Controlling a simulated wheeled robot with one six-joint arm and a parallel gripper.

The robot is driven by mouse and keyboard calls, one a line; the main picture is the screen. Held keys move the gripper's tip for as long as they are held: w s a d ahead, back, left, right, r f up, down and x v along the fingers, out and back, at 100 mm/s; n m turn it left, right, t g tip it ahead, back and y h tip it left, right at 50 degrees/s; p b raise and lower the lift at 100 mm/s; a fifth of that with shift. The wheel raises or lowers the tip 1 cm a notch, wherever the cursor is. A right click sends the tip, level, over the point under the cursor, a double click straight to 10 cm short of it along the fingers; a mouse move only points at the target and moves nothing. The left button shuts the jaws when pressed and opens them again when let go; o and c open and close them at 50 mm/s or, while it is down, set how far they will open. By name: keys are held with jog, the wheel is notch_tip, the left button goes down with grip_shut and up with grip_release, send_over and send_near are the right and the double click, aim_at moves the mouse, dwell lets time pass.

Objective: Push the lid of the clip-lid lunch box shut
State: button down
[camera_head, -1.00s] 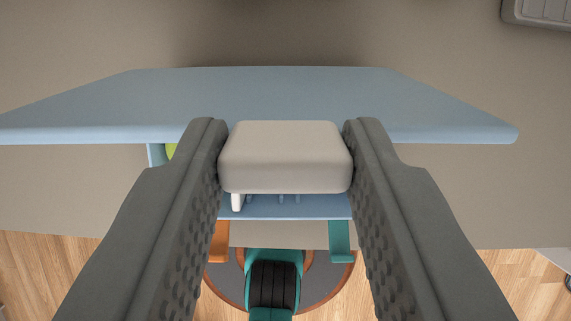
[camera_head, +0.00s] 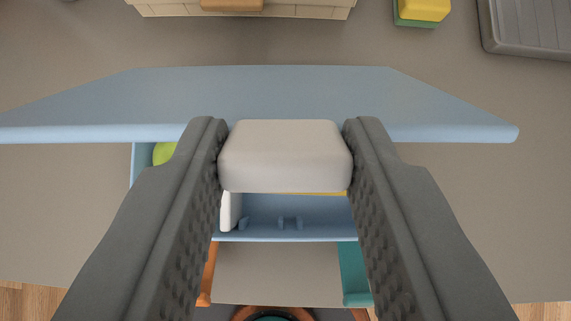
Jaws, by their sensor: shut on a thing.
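The light blue lid (camera_head: 285,98) of the lunch box stands raised across the upper middle of the view. A pale grey-white clip block (camera_head: 285,155) sits at the middle of its near edge. My gripper (camera_head: 285,150) is shut on this block, one finger on each side. The blue lunch box body (camera_head: 290,212) shows below and behind the block, open, with a green round thing (camera_head: 163,153) inside at its left. A bit of yellow shows just under the block. The fingers and block hide most of the inside.
The counter (camera_head: 70,210) is bare to the left and right of the box. At the far side are a tiled edge (camera_head: 170,9), a yellow and green sponge (camera_head: 423,10) and a grey ribbed tray (camera_head: 530,28).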

jog(key=s+f+t, duration=0.2)
jog(key=s+f, duration=0.5)
jog(key=f, duration=0.1)
jog(key=shift+f, duration=0.4)
dwell(0.3)
jog(key=shift+d, duration=0.1)
jog(key=c, duration=1)
grip_release()
jog(key=shift+o, duration=0.2)
jog(key=shift+r, duration=0.1)
jog(key=v, duration=1.6)
jog(key=shift+s, duration=0.3)
